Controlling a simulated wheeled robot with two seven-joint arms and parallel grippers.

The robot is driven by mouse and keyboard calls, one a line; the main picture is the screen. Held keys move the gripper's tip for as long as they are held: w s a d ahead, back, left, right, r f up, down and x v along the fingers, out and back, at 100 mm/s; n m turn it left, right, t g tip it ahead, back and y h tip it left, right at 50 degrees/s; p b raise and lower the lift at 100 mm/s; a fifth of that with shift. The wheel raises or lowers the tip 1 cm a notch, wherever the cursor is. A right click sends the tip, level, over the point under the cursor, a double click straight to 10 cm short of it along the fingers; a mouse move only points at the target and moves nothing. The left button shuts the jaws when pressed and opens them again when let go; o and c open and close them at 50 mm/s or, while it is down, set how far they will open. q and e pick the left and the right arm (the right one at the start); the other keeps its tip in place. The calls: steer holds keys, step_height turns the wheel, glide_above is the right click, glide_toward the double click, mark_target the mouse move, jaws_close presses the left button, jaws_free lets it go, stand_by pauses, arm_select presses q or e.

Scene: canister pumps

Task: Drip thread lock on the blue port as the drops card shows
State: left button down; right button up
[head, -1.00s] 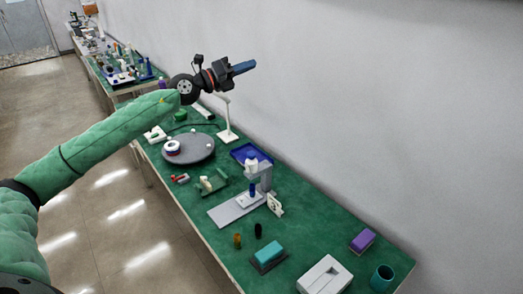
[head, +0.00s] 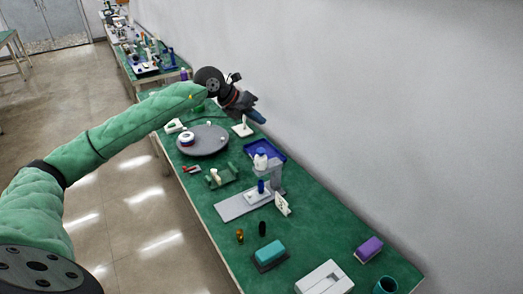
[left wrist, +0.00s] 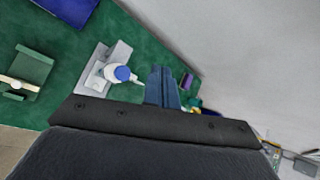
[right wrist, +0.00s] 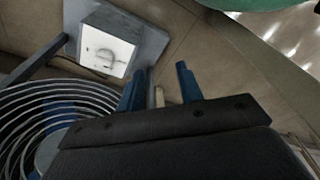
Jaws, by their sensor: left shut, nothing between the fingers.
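My left gripper (head: 258,115) is shut and empty, high over the far part of the green bench. My right gripper (right wrist: 158,88) is open and empty, seen only in the right wrist view.
A wall runs behind. A grey box (right wrist: 110,42) and a wire spiral (right wrist: 40,115) are near my right gripper.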

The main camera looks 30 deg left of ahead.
mark_target(258, 150)
stand_by(0.3)
